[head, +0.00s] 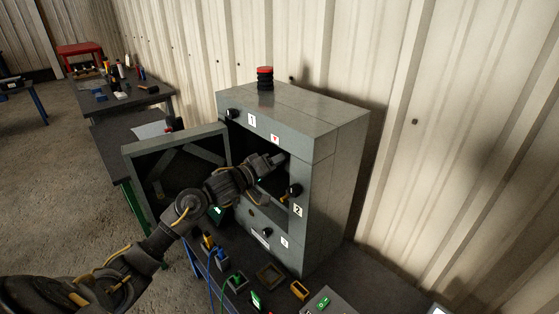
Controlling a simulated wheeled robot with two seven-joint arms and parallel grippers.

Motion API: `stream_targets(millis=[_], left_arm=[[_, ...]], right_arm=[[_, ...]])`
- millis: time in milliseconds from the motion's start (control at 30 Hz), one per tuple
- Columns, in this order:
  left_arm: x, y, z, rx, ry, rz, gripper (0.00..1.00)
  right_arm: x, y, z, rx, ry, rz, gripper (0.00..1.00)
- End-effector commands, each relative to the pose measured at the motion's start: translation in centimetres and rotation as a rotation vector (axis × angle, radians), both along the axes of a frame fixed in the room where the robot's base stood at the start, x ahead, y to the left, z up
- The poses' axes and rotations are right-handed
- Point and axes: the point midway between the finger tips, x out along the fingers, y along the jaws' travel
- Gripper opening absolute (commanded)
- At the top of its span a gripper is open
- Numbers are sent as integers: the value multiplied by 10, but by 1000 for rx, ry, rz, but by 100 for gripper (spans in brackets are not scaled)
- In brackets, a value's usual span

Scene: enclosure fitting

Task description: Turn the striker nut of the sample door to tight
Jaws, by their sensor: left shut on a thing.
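A grey metal enclosure (335,150) stands on a dark bench against the wall. Its door (135,150) hangs open to the left. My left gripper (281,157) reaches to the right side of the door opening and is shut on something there. The jaws and the shadow hide what it holds, so I cannot make out the striker nut. A black knob (295,190) with a yellow part beside it sits on the right frame, by the label 2, just below the gripper. My right gripper is not in view.
A red and black beacon (265,77) stands on top of the enclosure. Small bins, connectors and a yellow-rimmed block (299,290) lie on the bench in front. Another bench with tools (120,98) is at the back left.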

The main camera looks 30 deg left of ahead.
Motion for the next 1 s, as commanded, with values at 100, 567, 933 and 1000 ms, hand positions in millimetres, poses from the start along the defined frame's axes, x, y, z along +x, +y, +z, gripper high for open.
stream_targets(millis=[100, 567, 933, 1000], left_arm=[[0, 0, 0, 51, -15, -1, 15], [0, -1, 0, 428, -147, -2, 15], [0, 0, -2, 760, -262, -2, 15], [0, 0, -2, 822, -285, -2, 15]], right_arm=[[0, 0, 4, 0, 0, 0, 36], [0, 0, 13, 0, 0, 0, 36], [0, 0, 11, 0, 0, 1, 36], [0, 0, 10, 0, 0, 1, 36]])
